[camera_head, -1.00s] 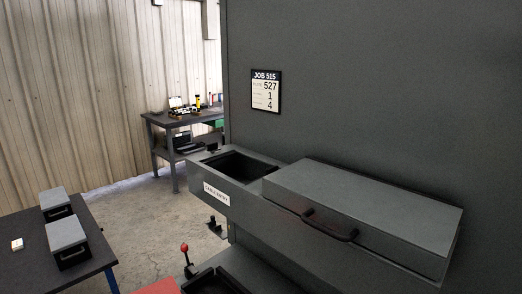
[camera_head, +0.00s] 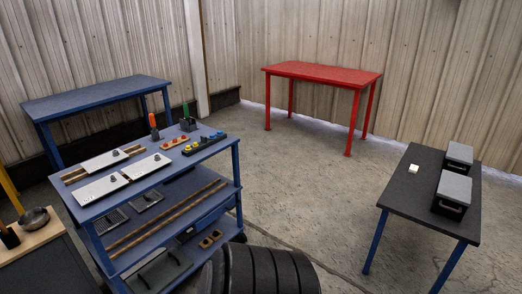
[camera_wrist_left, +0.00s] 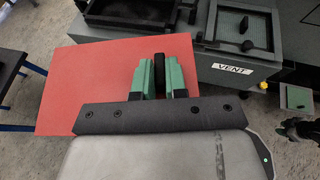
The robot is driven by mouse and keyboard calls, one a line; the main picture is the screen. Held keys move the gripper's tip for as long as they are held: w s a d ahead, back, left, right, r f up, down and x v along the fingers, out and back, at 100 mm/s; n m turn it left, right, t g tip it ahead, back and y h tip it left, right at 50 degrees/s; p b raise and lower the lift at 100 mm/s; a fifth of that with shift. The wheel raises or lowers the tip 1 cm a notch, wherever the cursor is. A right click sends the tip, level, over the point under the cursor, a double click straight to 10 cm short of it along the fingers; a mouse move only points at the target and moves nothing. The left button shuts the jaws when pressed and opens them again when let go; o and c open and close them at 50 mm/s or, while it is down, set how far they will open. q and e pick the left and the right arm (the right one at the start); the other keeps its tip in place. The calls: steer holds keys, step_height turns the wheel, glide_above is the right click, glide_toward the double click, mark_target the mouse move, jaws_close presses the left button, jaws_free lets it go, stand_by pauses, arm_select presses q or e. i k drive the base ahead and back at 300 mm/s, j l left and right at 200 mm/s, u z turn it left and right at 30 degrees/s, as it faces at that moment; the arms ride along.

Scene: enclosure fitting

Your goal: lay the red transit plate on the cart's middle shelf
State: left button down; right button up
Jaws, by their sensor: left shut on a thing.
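The red transit plate (camera_wrist_left: 80,85) shows in the left wrist view. My left gripper (camera_wrist_left: 158,75) is shut on a dark upright grip on the plate, between its green fingers. The plate is held over the floor beside grey equipment; it does not show in the head view. The blue cart (camera_head: 215,150) stands at the left in the head view. Its middle shelf (camera_head: 193,189) carries two dark grilles (camera_head: 112,220) and long brown rods (camera_head: 165,222). The gripper and plate are well away from the cart. My right gripper is not in view.
The cart's top holds pale plates (camera_head: 147,166) and tools; its lower shelf holds a grey-green case (camera_head: 160,273). A red table (camera_head: 320,72) stands behind, a dark table (camera_head: 420,187) with two boxes at right. Open floor lies between. A vent-labelled unit (camera_wrist_left: 235,70) is near the plate.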

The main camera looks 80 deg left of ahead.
mark_target(172, 210)
steer(key=k+u, duration=0.2)
steer(key=u, duration=0.3)
steer(key=k+j+u, duration=0.1)
steer(key=u, duration=0.35)
steer(key=k+u, duration=0.1)
steer(key=u, duration=2)
steer(key=i+l+u, duration=0.75)
steer(key=l+u, duration=0.25)
steer(key=l, duration=0.2)
